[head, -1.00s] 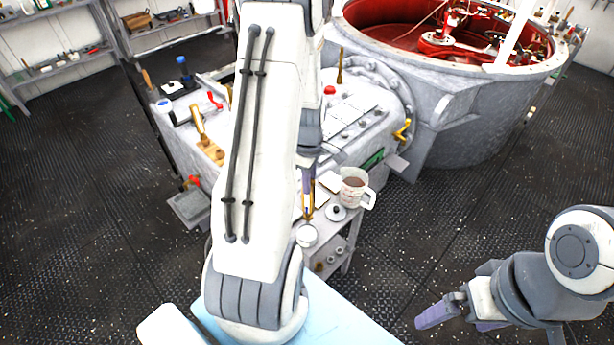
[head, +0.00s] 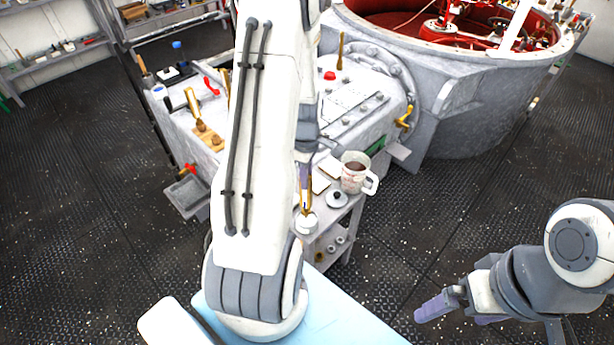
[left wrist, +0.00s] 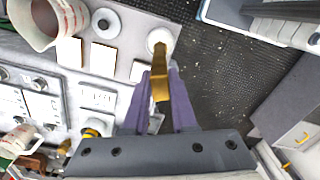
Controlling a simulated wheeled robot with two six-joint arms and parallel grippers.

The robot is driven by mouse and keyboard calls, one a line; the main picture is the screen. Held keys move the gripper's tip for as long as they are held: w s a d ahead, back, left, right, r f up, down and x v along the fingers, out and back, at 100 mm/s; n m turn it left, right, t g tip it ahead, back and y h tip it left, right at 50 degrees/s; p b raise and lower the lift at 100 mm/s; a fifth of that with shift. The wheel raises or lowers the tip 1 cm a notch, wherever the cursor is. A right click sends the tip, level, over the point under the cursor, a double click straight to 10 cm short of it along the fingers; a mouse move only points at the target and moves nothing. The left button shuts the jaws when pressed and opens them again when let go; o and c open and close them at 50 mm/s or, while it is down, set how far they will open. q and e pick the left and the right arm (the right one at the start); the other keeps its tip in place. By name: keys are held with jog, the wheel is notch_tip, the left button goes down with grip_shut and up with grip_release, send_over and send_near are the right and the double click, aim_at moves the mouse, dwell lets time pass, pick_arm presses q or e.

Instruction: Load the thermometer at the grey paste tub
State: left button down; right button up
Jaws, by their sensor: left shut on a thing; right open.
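The brass thermometer (head: 306,201) is held in my left gripper (head: 304,176), pointing down, its lower end at the paste tub (head: 306,224). The tub is a small round pale pot at the front corner of the small side stand. In the left wrist view, the thermometer (left wrist: 160,78) sticks out between the purple fingers of my left gripper (left wrist: 157,88). Its far end overlaps the near edge of the tub (left wrist: 159,36); I cannot tell if it is touching or inside. My right gripper (head: 460,312) is open and empty, low at the right, away from the stand.
A grey riveted machine (head: 350,115) stands behind. Dark deck floor (head: 440,215) is clear at the right.

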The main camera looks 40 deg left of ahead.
pick_arm(q)
jog(key=shift+f+b, duration=0.35)
jog(key=shift+f, duration=0.1)
dwell(1.0)
jog(key=shift+f, duration=0.1)
dwell(0.9)
notch_tip(320, 180, up, 7)
jog(key=p, duration=0.6)
jog(key=shift+p, duration=0.3)
dwell(0.6)
